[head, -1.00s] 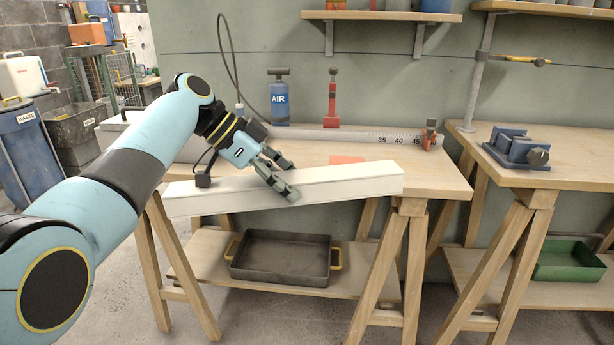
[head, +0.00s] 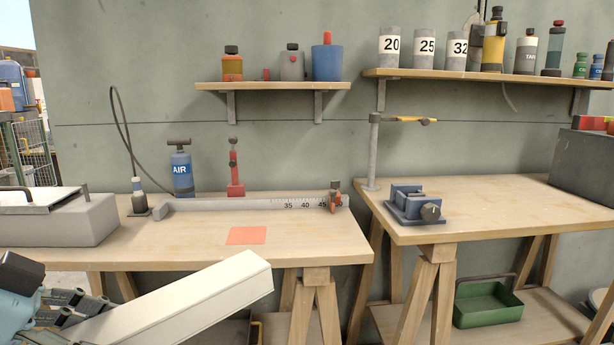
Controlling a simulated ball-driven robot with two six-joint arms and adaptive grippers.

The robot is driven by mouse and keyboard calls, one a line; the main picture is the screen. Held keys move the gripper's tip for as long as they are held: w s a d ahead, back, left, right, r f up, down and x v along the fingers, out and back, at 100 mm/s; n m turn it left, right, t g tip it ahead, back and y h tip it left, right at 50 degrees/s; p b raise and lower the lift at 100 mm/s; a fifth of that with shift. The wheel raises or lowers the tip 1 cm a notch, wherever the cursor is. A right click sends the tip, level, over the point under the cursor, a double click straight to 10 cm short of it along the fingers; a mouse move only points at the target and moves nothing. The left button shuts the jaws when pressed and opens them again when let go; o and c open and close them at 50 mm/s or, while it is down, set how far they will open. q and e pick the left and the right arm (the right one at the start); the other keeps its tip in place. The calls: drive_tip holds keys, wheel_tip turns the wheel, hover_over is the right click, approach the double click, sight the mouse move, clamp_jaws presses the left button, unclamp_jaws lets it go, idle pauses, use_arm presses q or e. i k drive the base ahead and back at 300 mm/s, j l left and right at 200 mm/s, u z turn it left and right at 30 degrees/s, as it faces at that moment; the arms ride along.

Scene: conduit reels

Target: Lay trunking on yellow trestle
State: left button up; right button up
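A long white length of trunking (head: 185,302) shows at the lower left of the head view. It tilts up toward the right in front of the left workbench, and its near end runs out of the picture. My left gripper (head: 78,308) has its fingers at the trunking's left part and appears shut on it. The lower part of the grip is cut off by the picture's edge. My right gripper is not in view. The trestles (head: 317,305) under the benches are pale wood; no yellow-painted trestle shows.
The left bench (head: 200,245) bears a grey box (head: 65,222), a measuring rail (head: 245,204), a blue air pump (head: 181,172) and an orange sheet (head: 246,235). The right bench (head: 500,205) holds a blue vice (head: 415,207) and an upright post (head: 374,155). A green tray (head: 488,305) sits below.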

sight(517, 205)
drive_tip(key=i+l, duration=0.15)
drive_tip(key=l, duration=0.3)
drive_tip(key=i+l+z, duration=0.15)
drive_tip(key=l, duration=0.3)
drive_tip(key=i+l, duration=0.15)
drive_tip(key=l, duration=0.25)
drive_tip(key=i+l+z, duration=0.1)
drive_tip(key=l, duration=0.35)
drive_tip(key=i+l+z, duration=0.1)
drive_tip(key=i+l, duration=0.15)
drive_tip(key=l, duration=0.15)
drive_tip(key=i+l, duration=0.2)
drive_tip(key=l, duration=0.2)
drive_tip(key=z, duration=0.05)
